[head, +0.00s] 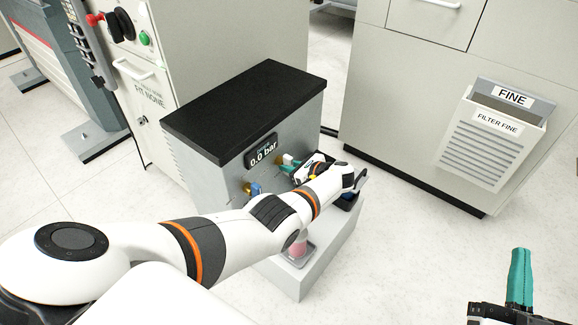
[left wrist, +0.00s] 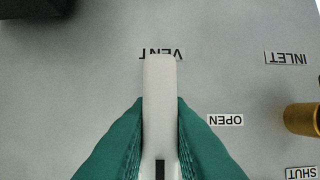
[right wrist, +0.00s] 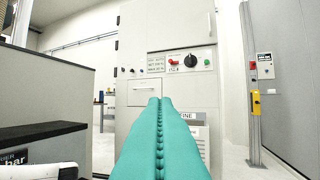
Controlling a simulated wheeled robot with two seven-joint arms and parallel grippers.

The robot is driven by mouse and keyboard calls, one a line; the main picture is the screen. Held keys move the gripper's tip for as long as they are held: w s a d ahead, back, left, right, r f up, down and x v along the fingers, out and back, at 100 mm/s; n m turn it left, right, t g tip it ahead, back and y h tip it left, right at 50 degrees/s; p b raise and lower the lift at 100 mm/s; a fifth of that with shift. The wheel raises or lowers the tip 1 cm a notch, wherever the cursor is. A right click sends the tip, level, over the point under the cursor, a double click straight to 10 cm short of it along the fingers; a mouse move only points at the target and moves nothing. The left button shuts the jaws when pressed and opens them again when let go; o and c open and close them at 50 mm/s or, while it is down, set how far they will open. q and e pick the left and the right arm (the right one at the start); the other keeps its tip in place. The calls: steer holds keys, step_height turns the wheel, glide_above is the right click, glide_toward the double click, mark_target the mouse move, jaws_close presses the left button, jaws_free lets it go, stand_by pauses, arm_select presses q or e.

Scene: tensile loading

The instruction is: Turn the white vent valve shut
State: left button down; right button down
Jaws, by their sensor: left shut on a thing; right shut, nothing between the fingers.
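The white vent valve handle (left wrist: 159,85) stands upright in the left wrist view. Its tip covers part of the upside-down VENT label (left wrist: 175,54). An OPEN label (left wrist: 225,120) is to its right. The teal fingers of my left gripper (left wrist: 160,125) are shut on the handle from both sides. In the head view my left gripper (head: 290,164) is at the front of the grey cabinet, and the wrist hides most of the valve. My right gripper (head: 521,262) is shut and empty, at the lower right; its fingers (right wrist: 158,125) meet in the right wrist view.
The grey cabinet (head: 200,160) has a black top and a 0.0 bar display (head: 262,151). A blue valve (head: 253,188) is left of my left gripper. A brass part (left wrist: 302,119) is near the INLET label (left wrist: 289,58). A filter holder (head: 490,145) hangs at the right.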

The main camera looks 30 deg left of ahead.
arm_select(q)
steer(key=c, duration=1.4)
jaws_free()
steer(key=shift+a, duration=0.15)
steer(key=shift+o, duration=0.2)
arm_select(e)
steer(key=shift+a, duration=0.1)
arm_select(q)
steer(key=shift+d, duration=0.2)
